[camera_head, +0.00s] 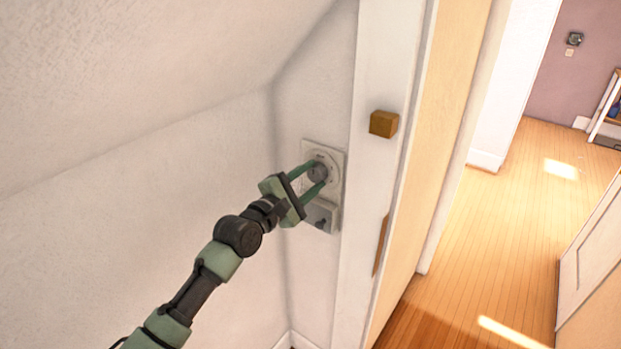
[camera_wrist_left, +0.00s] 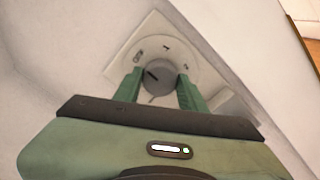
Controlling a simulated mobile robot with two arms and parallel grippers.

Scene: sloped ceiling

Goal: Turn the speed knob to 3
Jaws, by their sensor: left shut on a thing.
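The speed knob (camera_head: 317,172) is a grey round knob on a pale wall plate (camera_head: 335,157), on the narrow wall beside the door frame. My left gripper (camera_head: 310,178) is shut on the knob, one green finger on each side; the fingers also show in the left wrist view (camera_wrist_left: 160,90). My right gripper is not in view.
A second plate, a switch or socket (camera_head: 321,214), sits just below the dial. A wooden block (camera_head: 384,123) sticks out from the white door frame (camera_head: 372,65) to the right. The sloped ceiling (camera_head: 150,70) hangs over the left. Open wooden floor (camera_head: 490,235) lies beyond the doorway.

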